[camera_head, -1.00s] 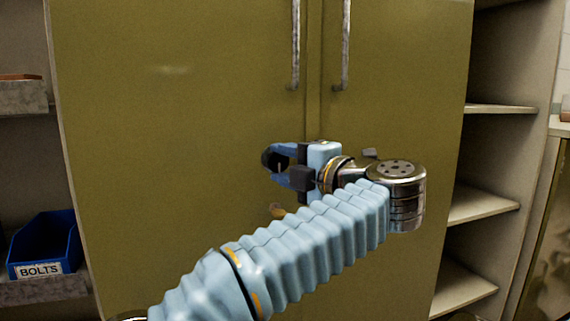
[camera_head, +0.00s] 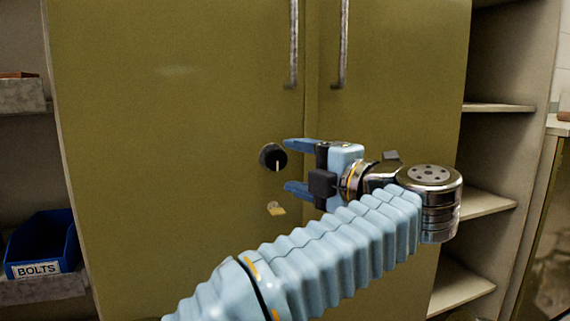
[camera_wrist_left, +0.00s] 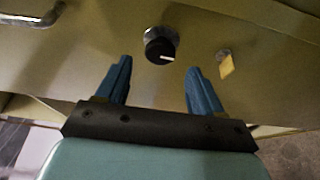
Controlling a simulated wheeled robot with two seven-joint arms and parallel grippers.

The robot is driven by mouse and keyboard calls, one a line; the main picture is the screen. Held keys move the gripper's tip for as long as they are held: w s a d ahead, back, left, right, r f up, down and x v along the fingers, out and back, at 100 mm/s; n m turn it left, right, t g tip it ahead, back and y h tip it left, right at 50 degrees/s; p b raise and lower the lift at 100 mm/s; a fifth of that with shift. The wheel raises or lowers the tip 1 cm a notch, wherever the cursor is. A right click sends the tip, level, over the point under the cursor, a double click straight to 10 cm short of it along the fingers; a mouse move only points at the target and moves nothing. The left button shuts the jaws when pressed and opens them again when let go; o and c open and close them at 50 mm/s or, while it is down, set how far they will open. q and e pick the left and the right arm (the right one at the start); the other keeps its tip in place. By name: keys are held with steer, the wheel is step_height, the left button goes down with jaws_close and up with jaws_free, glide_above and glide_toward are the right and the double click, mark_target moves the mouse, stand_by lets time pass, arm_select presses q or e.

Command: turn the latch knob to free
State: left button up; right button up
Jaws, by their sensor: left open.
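The black latch knob (camera_head: 273,157) with a pale pointer line sits on the olive cabinet's left door (camera_head: 170,150). In the head view the line stands nearly upright. The knob also shows in the left wrist view (camera_wrist_left: 160,46), beyond the fingertips. My left gripper (camera_head: 288,167) is open and empty, its blue fingers pointing left at the knob. In the left wrist view the gripper (camera_wrist_left: 158,66) has its fingers apart on either side below the knob, not touching it. My right gripper is not in view.
Two vertical metal handles (camera_head: 294,50) are above. A blue BOLTS bin (camera_head: 42,245) stands left; open shelves (camera_head: 490,202) are right.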

arm_select(q)
steer(key=v, duration=0.9)
steer(key=shift+s+d, duration=0.2)
